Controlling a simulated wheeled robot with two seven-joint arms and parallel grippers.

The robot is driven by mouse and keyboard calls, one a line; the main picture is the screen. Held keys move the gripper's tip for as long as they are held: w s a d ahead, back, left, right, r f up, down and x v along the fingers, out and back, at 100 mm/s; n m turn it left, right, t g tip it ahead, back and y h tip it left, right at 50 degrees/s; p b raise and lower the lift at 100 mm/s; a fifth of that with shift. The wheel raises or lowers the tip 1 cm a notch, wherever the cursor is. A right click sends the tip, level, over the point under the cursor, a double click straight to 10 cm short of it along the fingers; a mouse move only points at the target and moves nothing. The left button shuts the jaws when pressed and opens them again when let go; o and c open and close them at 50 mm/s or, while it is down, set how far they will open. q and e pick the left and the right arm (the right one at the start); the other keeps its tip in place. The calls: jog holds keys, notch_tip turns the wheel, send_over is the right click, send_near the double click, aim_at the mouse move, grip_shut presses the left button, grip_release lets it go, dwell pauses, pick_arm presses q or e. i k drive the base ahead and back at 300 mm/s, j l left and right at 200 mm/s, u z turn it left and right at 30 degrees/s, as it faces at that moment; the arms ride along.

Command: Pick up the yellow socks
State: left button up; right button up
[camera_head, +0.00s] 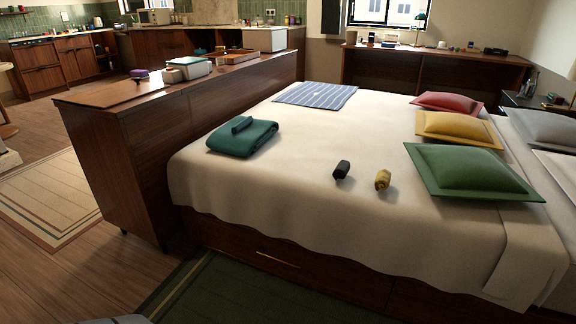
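The yellow socks (383,179) are a small rolled bundle on the white bed (300,205), near its front edge and right of the middle. A dark, almost black rolled bundle (342,169) lies just left of them, with a small gap between. Neither of my grippers is in the camera_head view. Nothing touches or covers the yellow socks.
A folded green blanket (243,137) lies at the bed's left, and a striped cloth (316,94) at its far left. Red (447,103), yellow (458,128) and green (473,171) pillows lie to the right. A wooden cabinet (165,130) borders the bed's left side.

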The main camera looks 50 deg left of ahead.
aim_at(383, 181)
jog(key=u, duration=0.95)
